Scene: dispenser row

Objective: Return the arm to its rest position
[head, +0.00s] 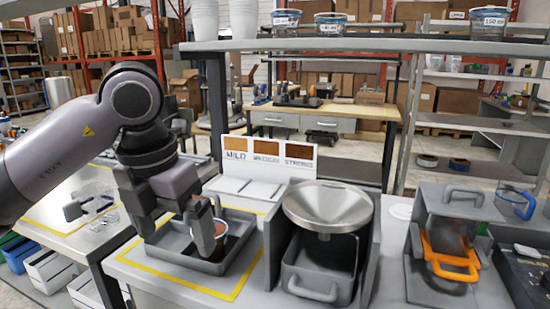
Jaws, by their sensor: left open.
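My left arm comes in from the left, and its gripper (176,243) points down over the grey tray (178,265). Its two fingers are apart with nothing visible between them. A small cup with a pale rim and brown contents (222,243) stands in the tray, just right of the right finger and partly hidden by it. I cannot tell whether the finger touches the cup. My right gripper is not in view.
A dispenser with a metal funnel (328,205) stands right of the tray, with a drawer (318,275) below. A grey machine with an orange handle (450,258) stands farther right. A shelf (370,46) with stacked white cups (243,18) spans above. A sign card (268,155) stands behind.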

